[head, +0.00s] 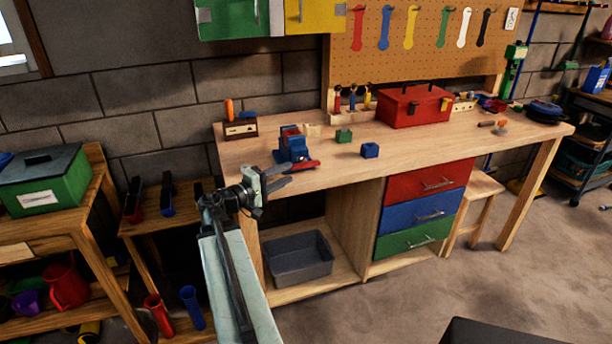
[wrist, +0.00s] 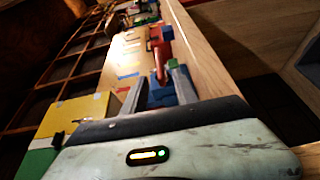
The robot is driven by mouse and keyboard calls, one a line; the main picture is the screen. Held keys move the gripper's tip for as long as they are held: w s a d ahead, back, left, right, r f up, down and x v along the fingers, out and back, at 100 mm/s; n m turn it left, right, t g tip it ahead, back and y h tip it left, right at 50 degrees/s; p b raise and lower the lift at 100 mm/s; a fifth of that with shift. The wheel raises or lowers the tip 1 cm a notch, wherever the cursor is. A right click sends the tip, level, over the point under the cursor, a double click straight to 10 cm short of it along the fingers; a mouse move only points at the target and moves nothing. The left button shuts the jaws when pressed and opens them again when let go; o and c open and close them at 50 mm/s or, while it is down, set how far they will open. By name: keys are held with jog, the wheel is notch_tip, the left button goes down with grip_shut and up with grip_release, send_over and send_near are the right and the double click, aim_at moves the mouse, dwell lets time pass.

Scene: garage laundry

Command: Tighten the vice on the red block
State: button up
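The blue vice (head: 293,152) stands at the front left edge of the wooden workbench (head: 345,165). A red piece, seemingly the red block (head: 290,130), sits at its top; whether the jaws touch it is too small to tell. A red bar, seemingly the vice handle (head: 306,165), sticks out low at the front. My gripper (head: 289,174) is open and appears empty, its fingers just in front of the vice near the bar. In the wrist view, a red bar (wrist: 160,62) and blue parts (wrist: 161,94) show between my spread fingers (wrist: 158,72); contact is unclear.
A green block (head: 343,136) and a blue block (head: 370,150) lie on the bench right of the vice. A red toolbox (head: 413,106) stands behind them. Below are a grey bin (head: 297,259) and coloured drawers (head: 428,181). The bench's front edge lies close to my gripper.

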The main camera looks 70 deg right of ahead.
aim_at(300, 168)
jog(key=shift+s+d, duration=0.25)
jog(key=shift+s, duration=0.15)
jog(key=x, duration=0.7)
jog(key=shift+s+d, duration=0.2)
jog(key=shift+d, duration=0.1)
grip_shut()
